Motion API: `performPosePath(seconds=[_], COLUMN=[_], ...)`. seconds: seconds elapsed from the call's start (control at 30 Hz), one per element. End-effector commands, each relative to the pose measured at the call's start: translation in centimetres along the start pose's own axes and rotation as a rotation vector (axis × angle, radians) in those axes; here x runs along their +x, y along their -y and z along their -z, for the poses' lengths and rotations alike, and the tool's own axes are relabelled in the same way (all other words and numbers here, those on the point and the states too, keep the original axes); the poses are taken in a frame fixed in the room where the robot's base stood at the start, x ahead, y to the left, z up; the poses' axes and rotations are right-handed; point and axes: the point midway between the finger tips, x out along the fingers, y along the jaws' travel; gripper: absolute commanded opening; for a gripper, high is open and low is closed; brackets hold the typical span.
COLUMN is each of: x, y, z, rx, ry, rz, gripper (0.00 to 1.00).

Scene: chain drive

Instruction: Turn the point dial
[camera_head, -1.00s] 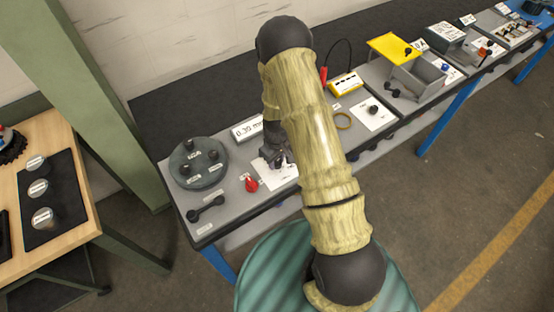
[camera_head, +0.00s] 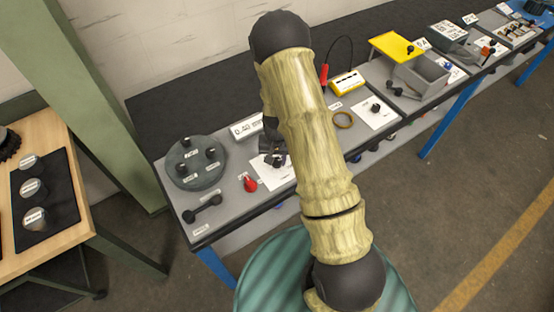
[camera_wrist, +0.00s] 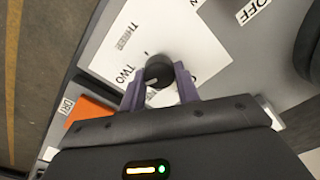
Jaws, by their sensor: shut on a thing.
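The point dial is a round black knob (camera_wrist: 159,72) on a white card (camera_wrist: 165,40) printed with TWO and THREE. In the wrist view, the two purple fingers of my gripper (camera_wrist: 160,85) stand on either side of the knob and are shut on it. A small dark mark lies on the card just above the knob, between the two words. In the head view, my gripper (camera_head: 272,152) is over the white card (camera_head: 275,178), and my arm partly covers this spot. A display (camera_head: 246,127) behind it seems to read 0.40.
A red knob (camera_head: 250,184) is just left of the card; a round grey plate (camera_head: 196,178) with black knobs is farther left. A black double-ended handle (camera_head: 202,209) lies in front of it. A yellow meter (camera_head: 347,83) and a ring (camera_head: 343,119) are to the right.

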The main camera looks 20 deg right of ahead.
Motion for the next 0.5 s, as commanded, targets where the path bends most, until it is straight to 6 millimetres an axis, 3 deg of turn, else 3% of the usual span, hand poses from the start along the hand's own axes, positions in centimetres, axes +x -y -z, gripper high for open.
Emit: performPosePath(seconds=[0.5], x=[-0.14], y=[-0.07], z=[0.12], rx=[0.175], ry=[-0.003], rz=[0.002], gripper=[0.09])
